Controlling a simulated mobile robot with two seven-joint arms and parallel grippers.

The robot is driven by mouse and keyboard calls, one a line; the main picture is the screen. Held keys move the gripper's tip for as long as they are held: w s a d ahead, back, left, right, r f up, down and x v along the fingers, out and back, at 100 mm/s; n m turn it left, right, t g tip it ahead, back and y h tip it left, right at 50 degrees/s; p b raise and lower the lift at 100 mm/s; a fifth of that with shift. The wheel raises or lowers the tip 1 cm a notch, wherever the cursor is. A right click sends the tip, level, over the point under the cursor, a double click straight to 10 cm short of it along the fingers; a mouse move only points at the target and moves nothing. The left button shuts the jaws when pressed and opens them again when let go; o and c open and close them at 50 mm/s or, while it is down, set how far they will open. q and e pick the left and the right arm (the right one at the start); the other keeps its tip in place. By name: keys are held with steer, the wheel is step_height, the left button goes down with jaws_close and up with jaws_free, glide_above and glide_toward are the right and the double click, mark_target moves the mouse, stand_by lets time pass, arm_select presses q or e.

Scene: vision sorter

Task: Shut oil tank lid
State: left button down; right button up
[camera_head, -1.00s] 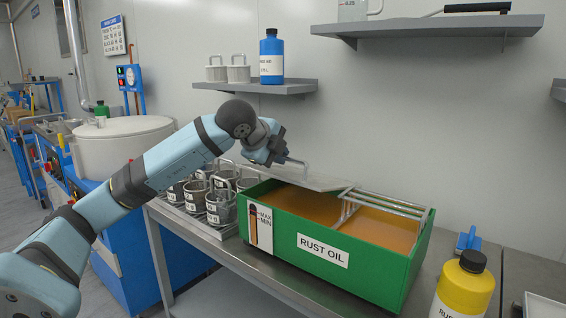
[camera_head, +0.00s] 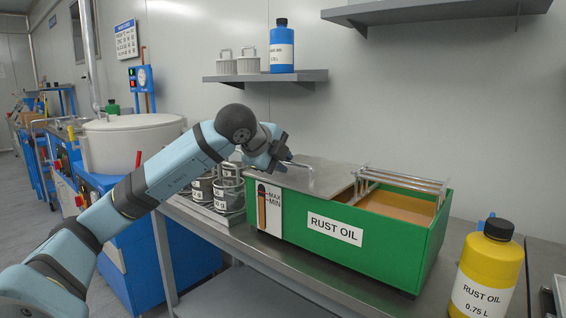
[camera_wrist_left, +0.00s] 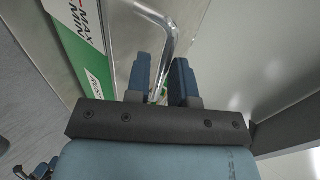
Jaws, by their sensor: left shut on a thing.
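The green oil tank (camera_head: 370,248), labelled RUST OIL, stands on a metal bench. Its grey lid (camera_head: 328,178) lies over the left part of the tank, looking close to flat on the rim. Brown oil (camera_head: 400,207) shows in the uncovered right part, under a metal rack (camera_head: 402,180). My left gripper (camera_head: 284,162) is shut on the lid's bar handle (camera_head: 303,166) at the lid's left side. In the left wrist view the handle (camera_wrist_left: 173,45) runs between the two fingers (camera_wrist_left: 161,78). My right gripper is not in view.
A yellow bottle (camera_head: 487,272) stands right of the tank. Several metal baskets (camera_head: 228,193) sit on the bench left of it. A wall shelf (camera_head: 265,77) with a blue bottle (camera_head: 281,48) is above and behind my left gripper.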

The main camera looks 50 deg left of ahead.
arm_select(q)
steer(key=shift+s+d+f+g, duration=0.1)
steer(key=shift+d+f+g, duration=0.05)
steer(key=shift+f, duration=0.35)
steer(key=shift+d+f+g, duration=0.15)
steer(key=shift+f, duration=0.3)
steer(key=c, duration=1.2)
jaws_free()
steer(key=shift+s+a, duration=0.1)
steer(key=shift+o, duration=0.2)
steer(key=shift+r, duration=0.1)
steer(key=shift+s+r, duration=0.2)
steer(key=v, duration=1.3)
steer(key=shift+s+r, duration=0.25)
